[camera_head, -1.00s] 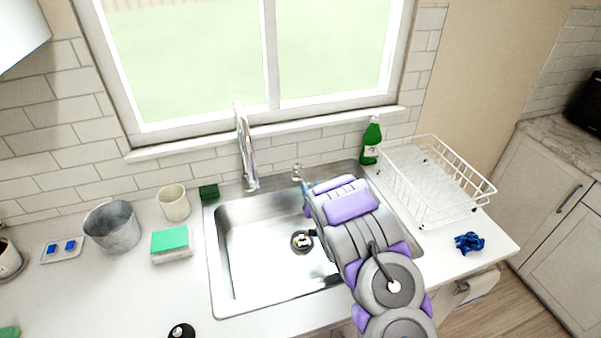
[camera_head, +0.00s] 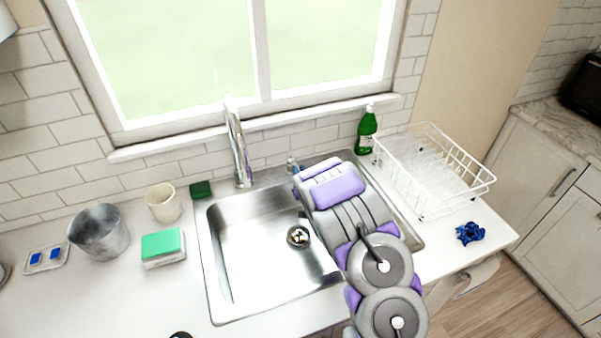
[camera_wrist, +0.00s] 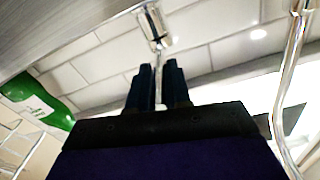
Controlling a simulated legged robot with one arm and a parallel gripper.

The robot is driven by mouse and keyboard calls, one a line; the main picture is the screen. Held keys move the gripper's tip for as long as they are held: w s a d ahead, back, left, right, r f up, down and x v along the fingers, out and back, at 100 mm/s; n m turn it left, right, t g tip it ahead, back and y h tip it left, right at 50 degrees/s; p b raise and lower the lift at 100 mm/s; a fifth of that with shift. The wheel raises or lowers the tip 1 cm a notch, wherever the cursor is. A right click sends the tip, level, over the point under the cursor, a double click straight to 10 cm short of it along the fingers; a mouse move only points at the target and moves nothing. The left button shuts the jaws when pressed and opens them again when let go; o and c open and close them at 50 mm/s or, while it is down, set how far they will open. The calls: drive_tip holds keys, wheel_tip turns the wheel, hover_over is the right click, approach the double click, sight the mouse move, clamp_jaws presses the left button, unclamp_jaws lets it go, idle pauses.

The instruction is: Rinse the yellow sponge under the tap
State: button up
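No clearly yellow sponge shows. A pale block with a green top (camera_head: 163,247), perhaps a sponge, lies on the counter left of the sink (camera_head: 225,270). A small dark green block (camera_head: 201,190) sits at the sink's back left corner. The chrome tap (camera_head: 238,150) stands behind the sink; no water shows. My gripper (camera_wrist: 158,85) is at the separate chrome tap handle (camera_wrist: 153,25). Its two dark fingers are close together, with the handle's thin stem running into the narrow gap. Whether they clamp it is unclear.
A green bottle (camera_head: 366,135) and white wire rack (camera_head: 424,217) stand right of the sink. A blue crumpled item (camera_head: 469,233) lies in front of the rack. A metal bucket (camera_head: 100,236), cream cup (camera_head: 163,204) and small tray (camera_head: 46,258) stand left.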

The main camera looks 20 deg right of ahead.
drive_tip(key=shift+a, duration=0.3)
clamp_jaws()
drive_tip(key=shift+d, duration=0.25)
drive_tip(key=shift+d+n+y, duration=0.35)
drive_tip(key=shift+n+y, duration=0.15)
drive_tip(key=shift+y, duration=0.2)
drive_tip(key=shift+w+d+n+y+p, duration=0.1)
drive_tip(key=shift+d+n+y+p, duration=0.3)
drive_tip(key=shift+n+y, duration=0.5)
drive_tip(key=o, duration=0.6)
unclamp_jaws()
drive_tip(key=shift+d, duration=0.1)
